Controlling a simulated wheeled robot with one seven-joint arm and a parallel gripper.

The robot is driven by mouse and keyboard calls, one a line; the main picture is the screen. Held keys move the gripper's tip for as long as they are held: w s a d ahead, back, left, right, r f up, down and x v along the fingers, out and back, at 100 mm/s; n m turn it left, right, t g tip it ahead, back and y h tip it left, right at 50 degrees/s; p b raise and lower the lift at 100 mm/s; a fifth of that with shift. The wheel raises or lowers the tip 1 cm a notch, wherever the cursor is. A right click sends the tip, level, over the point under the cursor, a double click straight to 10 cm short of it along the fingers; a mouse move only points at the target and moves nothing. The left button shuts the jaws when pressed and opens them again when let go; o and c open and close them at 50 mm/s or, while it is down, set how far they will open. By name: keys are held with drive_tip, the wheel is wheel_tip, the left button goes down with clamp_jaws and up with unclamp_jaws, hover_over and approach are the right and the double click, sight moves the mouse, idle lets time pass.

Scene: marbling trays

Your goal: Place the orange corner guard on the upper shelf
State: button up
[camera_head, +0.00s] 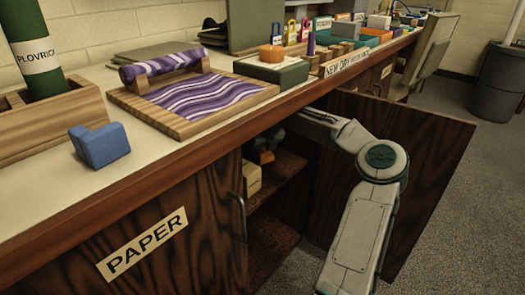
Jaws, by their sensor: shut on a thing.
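The orange corner guard (264,156) is small and partly hidden inside the open cabinet, just above the upper shelf (284,181). My gripper (268,147) reaches into the cabinet from the right, under the counter edge, and is shut on the orange guard. Its fingers are dark and mostly hidden. I cannot tell whether the guard touches the shelf. A tan box (251,179) is on the upper shelf at the left, close to the guard.
The open cabinet door (430,165) stands right of my arm. The shut PAPER door (145,245) is at the left. A lower compartment (268,245) looks empty. On the counter are a blue corner guard (100,145), a framed marbling tray (185,131) and a green box (270,70).

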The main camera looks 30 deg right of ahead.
drive_tip(key=shift+s+d+f, duration=0.1)
drive_tip(key=shift+s+f, duration=0.05)
drive_tip(key=shift+f, duration=0.5)
drive_tip(key=shift+f, duration=0.25)
drive_tip(key=o, duration=1)
drive_tip(key=shift+r, duration=0.1)
drive_tip(key=shift+s+r+p, duration=0.1)
drive_tip(key=shift+r+p, duration=0.2)
drive_tip(key=shift+r, duration=0.25)
drive_tip(key=shift+s+r+p, duration=0.15)
drive_tip(key=shift+r+p, duration=0.3)
drive_tip(key=shift+r, duration=0.05)
drive_tip(key=s, duration=0.4)
drive_tip(key=s+p, duration=0.1)
drive_tip(key=s, duration=0.3)
drive_tip(key=s+p, duration=0.1)
drive_tip(key=s, duration=0.3)
drive_tip(key=shift+a+f, duration=0.35)
